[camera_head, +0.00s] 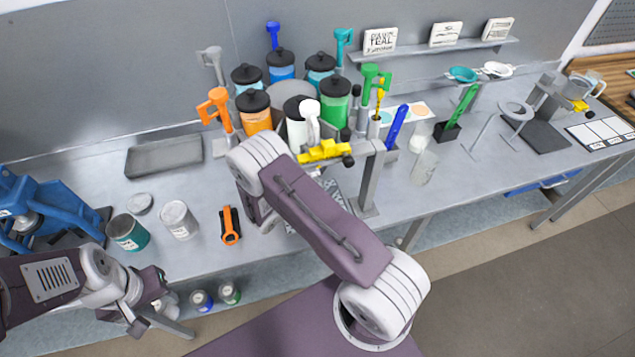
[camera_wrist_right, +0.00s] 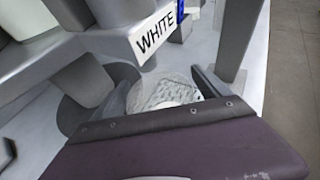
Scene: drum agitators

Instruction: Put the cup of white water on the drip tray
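A clear cup with whitish contents (camera_wrist_right: 172,92) shows in the right wrist view, below a grey spout labelled WHITE. My right gripper (camera_wrist_right: 165,80) has one finger on each side of the cup, and the cup fills the space between them. In the head view my own right arm hides this gripper and the cup. A grey patterned surface, apparently the drip tray (camera_head: 334,188), shows partly behind the arm. I cannot tell whether the cup touches it. My left gripper (camera_head: 150,305) is empty beyond the table's front edge at lower left; its finger opening is unclear.
Several drums, among them an orange one (camera_head: 257,113) and a green one (camera_head: 335,103), crowd around the stand. A post (camera_head: 370,185) stands right of my arm. Another clear cup (camera_head: 423,168) is farther right.

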